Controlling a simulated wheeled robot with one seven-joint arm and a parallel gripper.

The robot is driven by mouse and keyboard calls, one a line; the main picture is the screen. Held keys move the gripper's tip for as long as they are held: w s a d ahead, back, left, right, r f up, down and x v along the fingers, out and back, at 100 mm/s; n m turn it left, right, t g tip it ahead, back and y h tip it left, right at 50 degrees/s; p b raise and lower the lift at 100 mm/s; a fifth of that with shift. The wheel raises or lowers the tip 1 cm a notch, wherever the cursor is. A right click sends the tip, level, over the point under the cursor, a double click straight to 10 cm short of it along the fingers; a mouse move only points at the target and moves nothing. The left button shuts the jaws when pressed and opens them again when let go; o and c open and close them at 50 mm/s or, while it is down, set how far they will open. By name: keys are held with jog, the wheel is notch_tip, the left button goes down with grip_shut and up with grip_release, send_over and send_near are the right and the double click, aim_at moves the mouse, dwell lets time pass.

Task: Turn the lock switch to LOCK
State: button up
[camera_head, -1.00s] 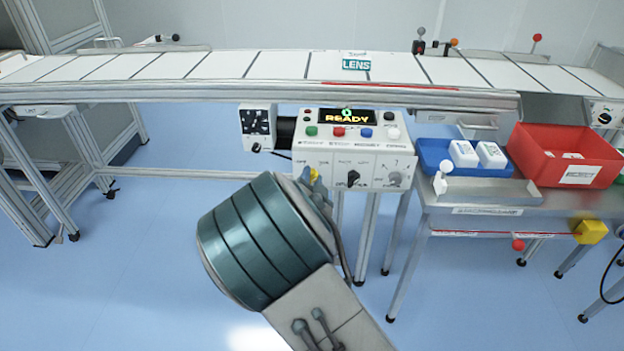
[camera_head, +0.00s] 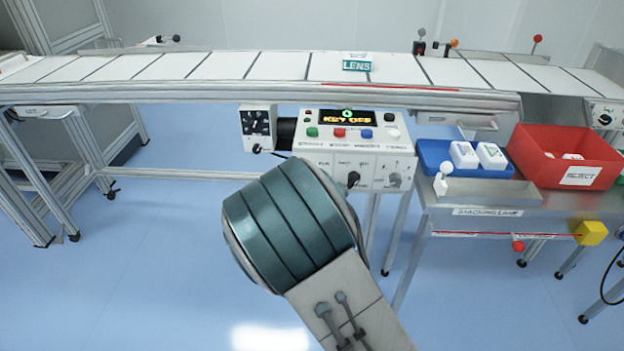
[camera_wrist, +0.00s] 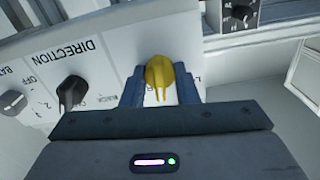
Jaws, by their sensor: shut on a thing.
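A white control panel (camera_head: 333,150) hangs below the conveyor, and its display (camera_head: 347,117) reads "KEY OFF". In the wrist view my gripper (camera_wrist: 160,86) is shut around a yellow knob (camera_wrist: 159,70) on the panel's lower face, one finger on each side. The label by this knob is mostly covered, so I cannot read whether it is the lock switch or its position. In the head view my teal wrist hides the knob and the fingers. A black knob (camera_head: 353,179) and a grey knob (camera_head: 395,180) sit along the same row.
Green, red and blue buttons line the panel top. A small dial box (camera_head: 258,128) adjoins the panel's left. The conveyor (camera_head: 215,67) runs above. A side table right of the panel carries a blue tray (camera_head: 437,170) and a red bin (camera_head: 540,140). Open floor lies left.

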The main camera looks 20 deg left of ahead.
jog(key=n+p, duration=0.1)
jog(key=n, duration=0.4)
jog(key=shift+a+n, duration=0.1)
jog(key=shift+n, duration=0.2)
jog(key=n+p, duration=0.2)
jog(key=n, duration=0.2)
jog(key=shift+n, duration=0.4)
jog(key=o, duration=1)
jog(key=shift+s, duration=0.1)
jog(key=p+v, duration=0.1)
jog(key=v, duration=1.2)
jog(key=shift+s, duration=0.35)
